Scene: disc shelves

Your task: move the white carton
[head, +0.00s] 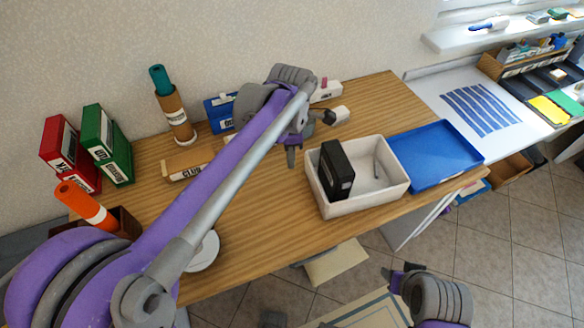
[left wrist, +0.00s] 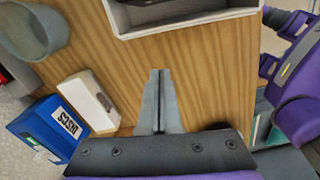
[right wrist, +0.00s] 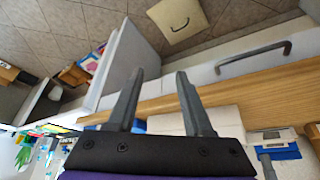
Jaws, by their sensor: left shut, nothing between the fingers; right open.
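My left gripper (left wrist: 160,75) is shut and empty above bare wood, apart from the carton. In the head view my left gripper (head: 291,157) points down left of the white bin. My right gripper (right wrist: 160,75) is open and empty at the table's front side.
A white open bin (head: 392,190) holding a black box (head: 337,170) stands beside a blue tray (head: 435,155). Red (head: 68,150) and green (head: 107,145) boxes and a brown cylinder (head: 175,113) stand at left.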

